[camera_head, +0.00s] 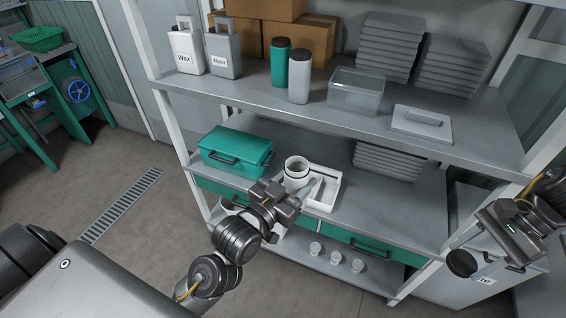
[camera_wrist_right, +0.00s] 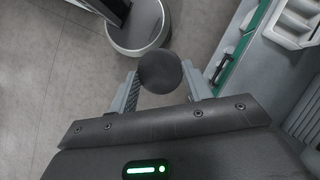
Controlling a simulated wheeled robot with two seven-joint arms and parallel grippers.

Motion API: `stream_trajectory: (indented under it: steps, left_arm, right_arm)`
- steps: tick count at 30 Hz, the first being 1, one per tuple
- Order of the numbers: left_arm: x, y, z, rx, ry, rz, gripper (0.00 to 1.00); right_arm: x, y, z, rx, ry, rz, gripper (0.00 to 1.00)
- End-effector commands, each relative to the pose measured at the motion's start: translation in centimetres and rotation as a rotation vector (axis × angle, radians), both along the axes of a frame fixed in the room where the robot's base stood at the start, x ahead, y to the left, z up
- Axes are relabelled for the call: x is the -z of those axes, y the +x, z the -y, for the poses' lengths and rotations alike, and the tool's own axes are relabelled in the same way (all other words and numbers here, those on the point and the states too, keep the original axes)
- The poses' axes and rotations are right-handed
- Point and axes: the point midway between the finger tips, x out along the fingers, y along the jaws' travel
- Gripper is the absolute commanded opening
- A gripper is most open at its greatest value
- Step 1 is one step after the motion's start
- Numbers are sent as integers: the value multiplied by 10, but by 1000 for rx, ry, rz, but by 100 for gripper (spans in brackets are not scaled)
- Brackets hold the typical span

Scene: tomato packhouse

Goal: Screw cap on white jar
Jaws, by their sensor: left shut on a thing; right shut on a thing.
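The white jar (camera_head: 296,168) stands upright and uncapped at the left end of a white tray on the middle shelf; its round mouth faces up. My left gripper (camera_head: 287,189) is shut on the jar from the front, and its fingers hide the jar's lower part. My right gripper (camera_head: 468,258) is off to the right, in front of the shelf unit and well apart from the jar. It is shut on a dark round cap (camera_head: 461,263), which also shows between the two fingers in the right wrist view (camera_wrist_right: 160,72).
The white tray (camera_head: 331,198) has compartments. A green toolbox (camera_head: 236,151) stands left of the jar. The upper shelf (camera_head: 330,112) overhangs behind, carrying bottles, a clear bin and stacked trays. Small white cups (camera_head: 336,258) stand on the lower shelf.

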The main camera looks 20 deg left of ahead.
Motion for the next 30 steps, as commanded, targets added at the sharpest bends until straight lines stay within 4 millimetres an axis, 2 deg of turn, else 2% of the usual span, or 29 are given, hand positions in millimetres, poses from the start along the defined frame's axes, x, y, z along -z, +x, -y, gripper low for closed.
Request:
stream_trajectory:
  steps: [6,12,18,30]
  left_arm:
    - [18,-1,54,238,7,-2,7]
    - [28,-2,91,390,2,1,7]
    - [32,-4,106,454,0,0,7]
    - [33,-4,107,459,-1,0,7]
  right_arm:
    - [0,0,0,0,0,0,28]
    - [0,0,0,0,0,0,28]
    - [0,0,0,0,0,0,28]
    - [-2,1,-1,-3,0,0,28]
